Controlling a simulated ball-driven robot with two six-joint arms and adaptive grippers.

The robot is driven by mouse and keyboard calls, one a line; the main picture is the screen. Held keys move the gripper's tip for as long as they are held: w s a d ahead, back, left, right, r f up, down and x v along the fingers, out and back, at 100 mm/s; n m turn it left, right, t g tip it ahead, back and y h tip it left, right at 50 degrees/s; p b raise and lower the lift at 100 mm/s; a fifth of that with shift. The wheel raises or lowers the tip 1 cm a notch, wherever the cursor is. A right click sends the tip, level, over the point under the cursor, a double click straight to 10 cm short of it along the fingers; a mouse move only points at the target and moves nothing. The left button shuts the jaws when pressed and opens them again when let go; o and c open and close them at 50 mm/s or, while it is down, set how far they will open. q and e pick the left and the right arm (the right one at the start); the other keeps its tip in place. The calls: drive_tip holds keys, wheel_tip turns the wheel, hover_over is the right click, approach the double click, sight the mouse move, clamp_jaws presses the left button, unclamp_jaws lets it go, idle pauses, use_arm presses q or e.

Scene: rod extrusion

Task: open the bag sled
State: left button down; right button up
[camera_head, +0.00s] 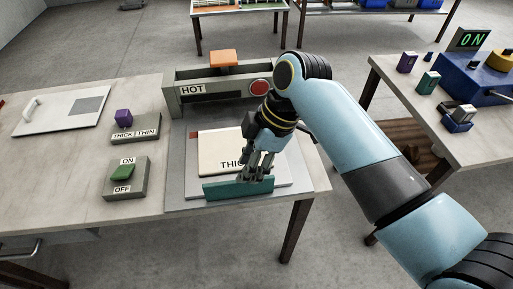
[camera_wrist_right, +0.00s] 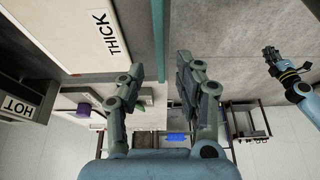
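The bag sled is a pale plate (camera_head: 281,185) with a teal bar (camera_head: 222,190) along its front edge. A cream bag or panel (camera_head: 212,150) marked THICK lies on it; it also shows in the right wrist view (camera_wrist_right: 85,25). My right gripper (camera_head: 258,174) points down at the right half of the teal bar. In the right wrist view its two fingers (camera_wrist_right: 163,80) are spread apart. I cannot tell whether they touch the bar. A second gripper, my left one (camera_wrist_right: 271,54), shows small at the right of the wrist view, away from the sled; its opening is unclear.
A grey unit marked HOT (camera_head: 215,92) with a red button stands behind the sled. A THICK/THIN switch (camera_head: 135,126) and an ON/OFF switch (camera_head: 126,178) sit to the left. Open floor lies in front of the table edge. A blue machine (camera_head: 450,78) stands on the right table.

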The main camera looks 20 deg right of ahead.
drive_tip(key=v, duration=0.5)
drive_tip(key=shift+s+d+r, duration=0.1)
drive_tip(key=shift+d+r, duration=0.1)
drive_tip(key=shift+r, duration=0.15)
